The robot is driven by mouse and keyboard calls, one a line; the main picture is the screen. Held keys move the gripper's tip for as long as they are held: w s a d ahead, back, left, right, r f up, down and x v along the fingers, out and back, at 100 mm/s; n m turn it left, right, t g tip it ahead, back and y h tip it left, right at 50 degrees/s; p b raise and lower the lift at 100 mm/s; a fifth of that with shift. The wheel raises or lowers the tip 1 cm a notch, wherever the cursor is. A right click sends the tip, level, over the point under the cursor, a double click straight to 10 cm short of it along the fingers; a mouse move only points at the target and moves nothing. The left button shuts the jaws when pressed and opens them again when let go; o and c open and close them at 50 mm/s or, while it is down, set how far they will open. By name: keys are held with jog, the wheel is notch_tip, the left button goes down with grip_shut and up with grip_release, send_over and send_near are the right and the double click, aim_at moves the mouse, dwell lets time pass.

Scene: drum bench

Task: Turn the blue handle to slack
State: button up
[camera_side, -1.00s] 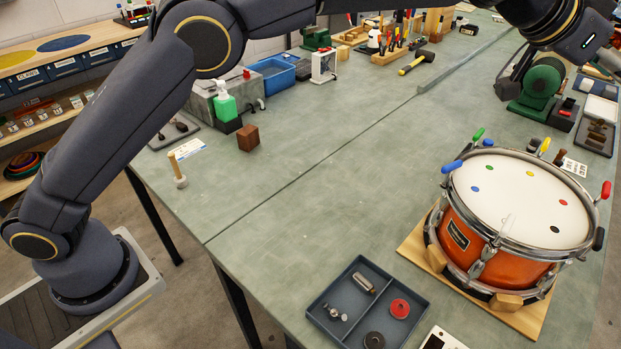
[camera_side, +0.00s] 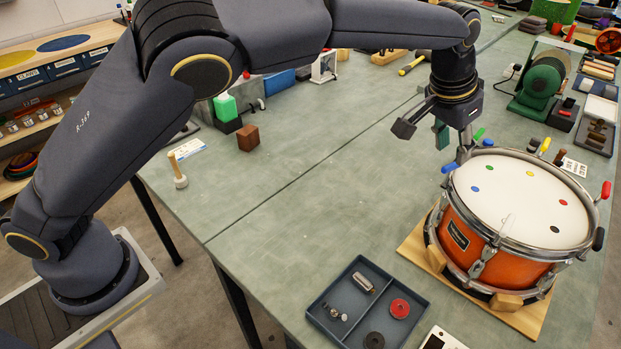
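An orange drum (camera_side: 507,265) with a white head stands at the right of the side view. Its rim carries coloured handles. The blue handle (camera_side: 450,167) is at the drum's left rim, partly hidden by a finger of my gripper. A blue dot (camera_side: 475,188) on the head lies beside it. My gripper (camera_side: 434,140) points down just above and to the left of the blue handle, with its fingers spread apart. Its right finger looks very close to the handle; I cannot tell whether they touch. Nothing shows between the fingers.
Green (camera_side: 478,134), yellow (camera_side: 545,145) and red (camera_side: 605,190) handles stand around the rim close by. A grey parts tray (camera_side: 322,316) lies in front of the drum. A green grinder (camera_side: 541,82) stands behind.

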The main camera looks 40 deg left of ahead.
aim_at(453, 164)
jog(key=x, duration=0.6)
jog(key=shift+w, duration=0.1)
jog(key=shift+c, duration=0.4)
grip_shut()
